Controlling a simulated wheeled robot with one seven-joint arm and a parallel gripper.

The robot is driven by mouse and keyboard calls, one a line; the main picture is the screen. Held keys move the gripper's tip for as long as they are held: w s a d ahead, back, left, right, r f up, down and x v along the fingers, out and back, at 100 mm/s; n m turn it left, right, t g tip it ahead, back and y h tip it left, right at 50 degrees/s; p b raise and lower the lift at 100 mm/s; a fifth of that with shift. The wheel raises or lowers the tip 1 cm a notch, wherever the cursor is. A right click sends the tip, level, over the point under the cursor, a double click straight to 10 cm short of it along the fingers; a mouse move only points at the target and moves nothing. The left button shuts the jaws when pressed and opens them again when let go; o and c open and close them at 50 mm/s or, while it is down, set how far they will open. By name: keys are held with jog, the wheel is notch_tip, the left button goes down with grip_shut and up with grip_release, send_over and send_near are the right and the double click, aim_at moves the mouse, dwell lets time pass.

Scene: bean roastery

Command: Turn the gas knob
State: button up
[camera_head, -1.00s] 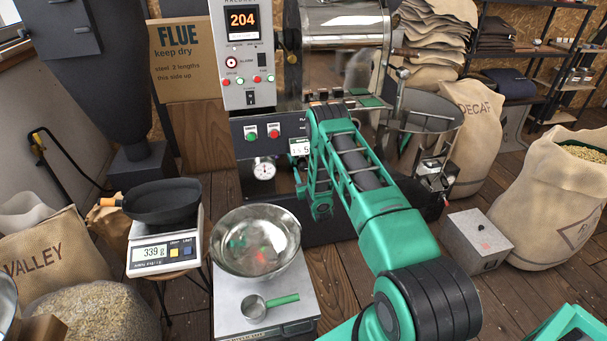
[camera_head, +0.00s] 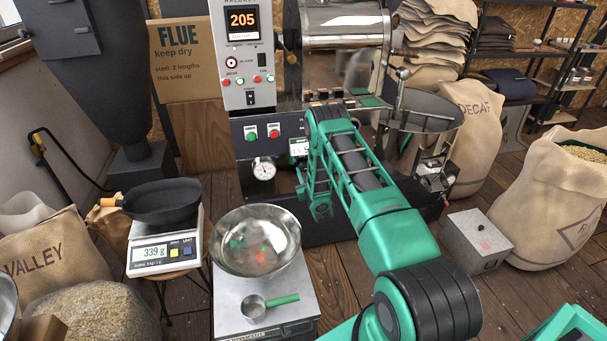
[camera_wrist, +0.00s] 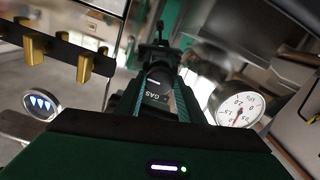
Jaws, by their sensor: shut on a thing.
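My green arm reaches from the lower right to the roaster's front panel in the head view, and its forearm hides the gripper and the knob there. In the wrist view my gripper (camera_wrist: 157,100) is shut on the gas knob (camera_wrist: 157,88), a dark piece with a small label reading GAS between the two ribbed fingers. A white pressure gauge (camera_wrist: 238,104) sits to the right of the fingers, and a gauge (camera_head: 264,170) also shows on the panel in the head view. How far the knob is turned I cannot tell.
The control box display (camera_head: 243,20) reads 205. Brass levers (camera_wrist: 84,68) stand left of the fingers in the wrist view. A steel bowl (camera_head: 232,262), a scale (camera_head: 152,253) with a black pan, and a grey box (camera_head: 487,250) stand around the roaster.

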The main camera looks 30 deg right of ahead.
jog(key=n, duration=0.4)
jog(key=shift+a, duration=0.2)
jog(key=shift+w+n, duration=0.1)
jog(key=shift+n, duration=2)
jog(key=shift+a, duration=0.1)
jog(key=o, duration=1.1)
jog(key=shift+c, duration=0.2)
jog(key=shift+d, duration=0.2)
jog(key=shift+s+a, duration=0.1)
jog(key=shift+s, duration=0.45)
jog(key=v, duration=0.9)
jog(key=shift+s+a, duration=0.2)
jog(key=shift+s, duration=0.1)
